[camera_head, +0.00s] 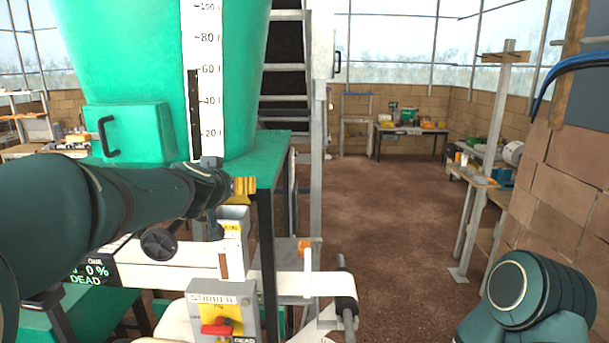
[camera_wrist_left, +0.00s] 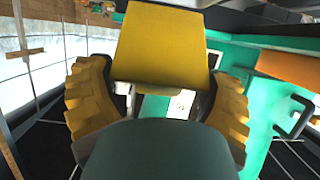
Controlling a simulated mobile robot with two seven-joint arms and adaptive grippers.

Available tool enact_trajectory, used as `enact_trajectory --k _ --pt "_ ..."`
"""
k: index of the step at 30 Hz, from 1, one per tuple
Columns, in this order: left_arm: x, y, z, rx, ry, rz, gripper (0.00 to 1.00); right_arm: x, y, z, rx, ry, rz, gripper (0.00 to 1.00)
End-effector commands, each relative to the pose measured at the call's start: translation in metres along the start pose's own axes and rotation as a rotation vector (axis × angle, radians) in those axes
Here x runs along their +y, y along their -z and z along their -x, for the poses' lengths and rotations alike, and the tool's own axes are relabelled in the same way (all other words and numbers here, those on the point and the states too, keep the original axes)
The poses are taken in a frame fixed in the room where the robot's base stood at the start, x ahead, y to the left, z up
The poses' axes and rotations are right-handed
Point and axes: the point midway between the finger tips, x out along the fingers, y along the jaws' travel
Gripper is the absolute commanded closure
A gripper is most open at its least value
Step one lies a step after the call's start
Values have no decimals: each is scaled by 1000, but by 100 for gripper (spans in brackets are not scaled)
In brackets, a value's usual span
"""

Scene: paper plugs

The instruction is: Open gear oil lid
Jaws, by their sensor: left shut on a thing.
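My left gripper (camera_head: 243,188) reaches in from the left, its yellow ridged fingers just above a narrow grey box (camera_head: 233,222) with a yellow label. In the left wrist view, its two fingers (camera_wrist_left: 160,100) stand apart on either side of a flat yellow panel (camera_wrist_left: 160,45), which looks like the lid. The gripper is shut on this piece; the contact is partly hidden by the dark rounded part in front. I cannot read the label or tell whether the lid is raised. My right gripper is out of view; only part of my right arm shows at the lower right.
A large green hopper (camera_head: 160,60) with a level scale stands behind my left arm. A grey switch box (camera_head: 222,310) with a red knob and a white paper strip (camera_head: 290,285) are below. Brick wall (camera_head: 555,190) is at right. The brown floor in the middle is clear.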

Motion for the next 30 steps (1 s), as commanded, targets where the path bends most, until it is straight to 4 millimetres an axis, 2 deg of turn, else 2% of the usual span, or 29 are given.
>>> enact_trajectory --k 4,10,18,30 --pt "0 -3 -3 -31 5 -8 41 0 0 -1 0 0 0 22" --pt "3 12 4 -30 2 -13 42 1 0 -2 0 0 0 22" --pt "1 16 -1 -101 1 -10 42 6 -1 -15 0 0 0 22" --pt "2 18 -1 -118 0 -6 42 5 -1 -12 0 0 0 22"
